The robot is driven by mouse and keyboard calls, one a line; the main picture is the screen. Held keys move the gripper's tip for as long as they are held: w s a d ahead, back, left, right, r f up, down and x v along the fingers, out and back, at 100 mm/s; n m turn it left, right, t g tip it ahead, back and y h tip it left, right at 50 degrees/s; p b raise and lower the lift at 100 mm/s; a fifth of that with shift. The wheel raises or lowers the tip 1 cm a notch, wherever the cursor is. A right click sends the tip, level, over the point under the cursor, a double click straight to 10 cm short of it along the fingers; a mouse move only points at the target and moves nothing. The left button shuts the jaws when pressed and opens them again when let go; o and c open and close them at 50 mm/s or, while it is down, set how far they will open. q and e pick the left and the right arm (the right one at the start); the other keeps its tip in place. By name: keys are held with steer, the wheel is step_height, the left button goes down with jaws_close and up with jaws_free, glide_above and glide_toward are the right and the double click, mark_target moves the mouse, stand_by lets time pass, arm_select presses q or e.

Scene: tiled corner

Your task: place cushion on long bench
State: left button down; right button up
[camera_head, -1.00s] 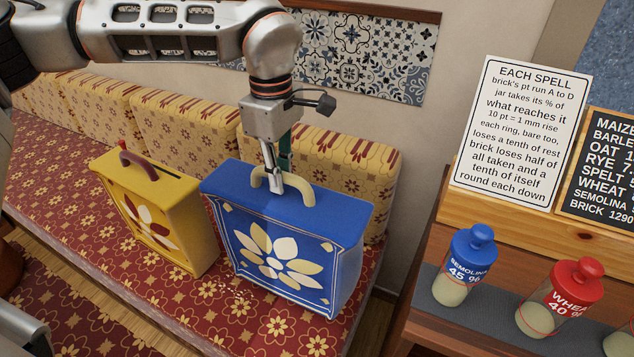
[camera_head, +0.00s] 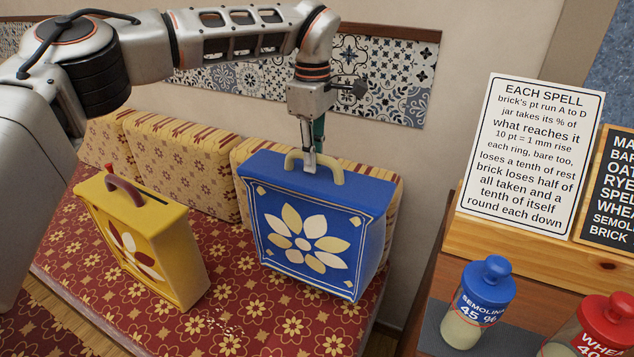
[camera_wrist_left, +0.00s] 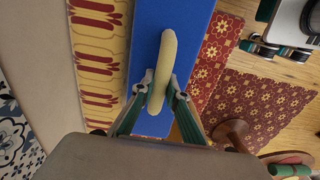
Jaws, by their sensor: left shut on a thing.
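My left gripper (camera_head: 311,165) is shut on the cream handle (camera_head: 333,170) of a blue box-shaped case (camera_head: 268,210) with a cream petal design. The handle also shows between the fingers in the left wrist view (camera_wrist_left: 163,65). The case is upright over the right end of the long bench, close to the back cushions; I cannot tell whether its underside touches the seat. The long bench (camera_head: 220,325) has a red, flower-patterned seat. Yellow patterned cushions (camera_head: 185,160) line its back. My right gripper is not in view.
A yellow case (camera_head: 182,262) with a brown handle stands on the seat to the left. Right of the bench, a wooden counter (camera_head: 500,245) holds a sign (camera_head: 530,150), a blue-lidded jar (camera_head: 478,305) and a red-lidded jar (camera_head: 600,325). Seat in front of the blue case is clear.

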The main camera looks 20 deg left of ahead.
mark_target(316, 180)
arm_select(q)
steer(key=shift+w, duration=0.35)
steer(key=shift+d+f, duration=0.1)
steer(key=shift+f, duration=0.75)
steer(key=shift+f+b, duration=0.35)
steer(key=shift+f, duration=0.1)
step_height(316, 180, down, 4)
steer(key=shift+b, duration=0.4)
steer(key=shift+w+f, duration=0.2)
steer(key=shift+f, duration=0.1)
steer(key=shift+r, duration=0.2)
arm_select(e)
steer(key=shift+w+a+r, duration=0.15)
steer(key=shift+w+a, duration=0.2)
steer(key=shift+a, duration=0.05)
